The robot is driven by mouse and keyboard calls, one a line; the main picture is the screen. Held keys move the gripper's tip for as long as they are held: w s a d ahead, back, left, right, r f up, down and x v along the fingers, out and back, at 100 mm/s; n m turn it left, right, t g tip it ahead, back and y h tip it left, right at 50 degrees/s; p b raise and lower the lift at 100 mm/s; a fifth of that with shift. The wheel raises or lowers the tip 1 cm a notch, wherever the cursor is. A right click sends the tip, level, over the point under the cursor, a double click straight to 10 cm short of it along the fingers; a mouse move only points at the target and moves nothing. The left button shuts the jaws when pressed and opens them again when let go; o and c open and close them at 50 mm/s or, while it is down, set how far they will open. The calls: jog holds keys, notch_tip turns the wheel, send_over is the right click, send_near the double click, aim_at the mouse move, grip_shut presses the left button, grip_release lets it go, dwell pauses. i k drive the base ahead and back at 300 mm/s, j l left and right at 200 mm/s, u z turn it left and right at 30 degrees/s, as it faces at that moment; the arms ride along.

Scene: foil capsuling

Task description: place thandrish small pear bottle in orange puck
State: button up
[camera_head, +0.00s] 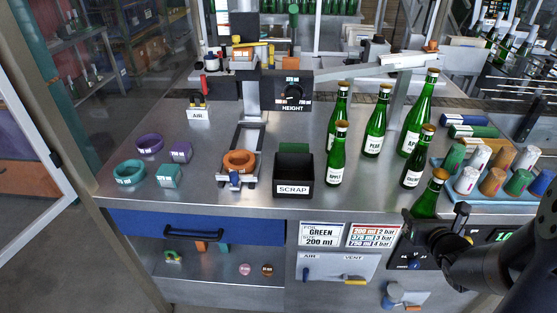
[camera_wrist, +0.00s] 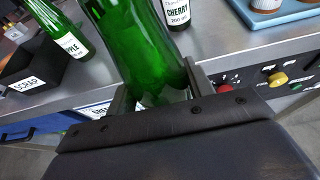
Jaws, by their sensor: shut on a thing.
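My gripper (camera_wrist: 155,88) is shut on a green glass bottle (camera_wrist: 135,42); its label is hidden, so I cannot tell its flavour. In the head view this bottle (camera_head: 429,197) has an orange-brown cap and is at the counter's front edge, at lower right, with my gripper (camera_head: 428,222) around its lower part. The orange puck (camera_head: 239,158) is an open ring sitting on a metal carriage left of the black scrap bin, well to the left of the held bottle. The puck looks empty.
Several green bottles, including one by the scrap bin (camera_head: 293,189) and a cherry one (camera_wrist: 177,15), stand between the held bottle and the puck. A tray of coloured capsules (camera_head: 467,199) is at right. Purple (camera_head: 149,144) and teal rings (camera_head: 129,173) lie at left.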

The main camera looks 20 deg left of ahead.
aim_at(239, 164)
jog(key=k+j, duration=0.1)
jog(key=j, duration=0.55)
jog(key=k+j+u, duration=0.1)
jog(key=j, duration=0.55)
jog(key=k+j, duration=0.1)
jog(key=j, duration=0.55)
